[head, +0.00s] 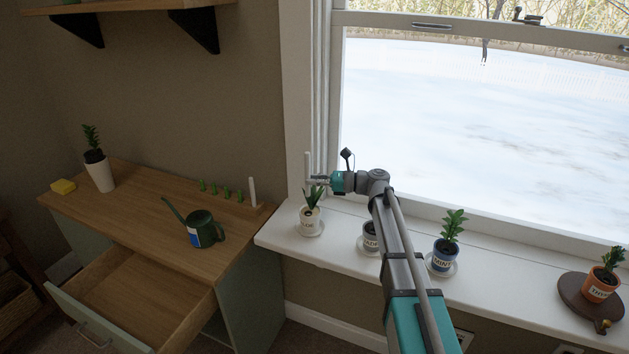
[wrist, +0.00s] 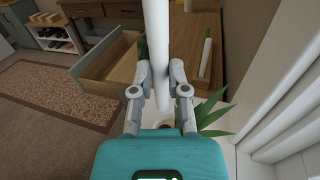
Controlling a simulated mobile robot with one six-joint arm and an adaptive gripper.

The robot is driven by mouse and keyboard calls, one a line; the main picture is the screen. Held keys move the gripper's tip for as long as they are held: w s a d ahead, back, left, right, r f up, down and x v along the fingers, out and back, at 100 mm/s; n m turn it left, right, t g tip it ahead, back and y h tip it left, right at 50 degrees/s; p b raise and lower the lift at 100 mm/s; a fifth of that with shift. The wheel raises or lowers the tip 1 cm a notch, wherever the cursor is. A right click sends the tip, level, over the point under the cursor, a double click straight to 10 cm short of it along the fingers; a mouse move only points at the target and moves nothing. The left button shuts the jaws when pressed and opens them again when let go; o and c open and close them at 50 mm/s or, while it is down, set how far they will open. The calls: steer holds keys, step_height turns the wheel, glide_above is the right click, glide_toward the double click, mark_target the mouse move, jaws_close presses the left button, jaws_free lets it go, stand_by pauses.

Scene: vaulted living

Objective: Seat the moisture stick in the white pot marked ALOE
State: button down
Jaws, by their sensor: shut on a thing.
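My gripper (head: 318,181) is shut on a white moisture stick (head: 308,165), held near upright above the pot at the left end of the windowsill. The wrist view shows the jaws (wrist: 158,88) closed around the stick (wrist: 158,40). The white pot (head: 309,220) has a dark label that seems to read ALOE, and stands on a white saucer. Its spiky green plant (head: 313,196) rises close under my gripper; its leaves (wrist: 212,118) also show in the wrist view.
Other pots stand along the sill (head: 340,245): one partly behind my arm, a MINT pot (head: 441,258) and a terracotta pot (head: 600,284). The wooden desk holds a green watering can (head: 205,229) and a rack (head: 235,205) with another white stick. A desk drawer (head: 140,298) is open.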

steer(key=b, duration=0.6)
glide_above(313, 218)
steer(key=w, duration=0.2)
steer(key=shift+w+f, duration=0.1)
steer(key=shift+f, duration=2.8)
steer(key=shift+f+b, duration=1.6)
steer(key=shift+f, duration=0.25)
steer(key=shift+s+f+b, duration=0.4)
steer(key=shift+s+b, duration=0.3)
steer(key=shift+b, duration=0.15)
steer(key=shift+s, duration=0.35)
steer(key=shift+w+r+p, duration=0.25)
steer(key=shift+p, duration=0.1)
steer(key=shift+w+r+p, duration=0.35)
steer(key=shift+w+p, duration=0.35)
steer(key=shift+p, duration=0.05)
steer(key=shift+r+p, duration=0.45)
steer(key=shift+r, duration=0.1)
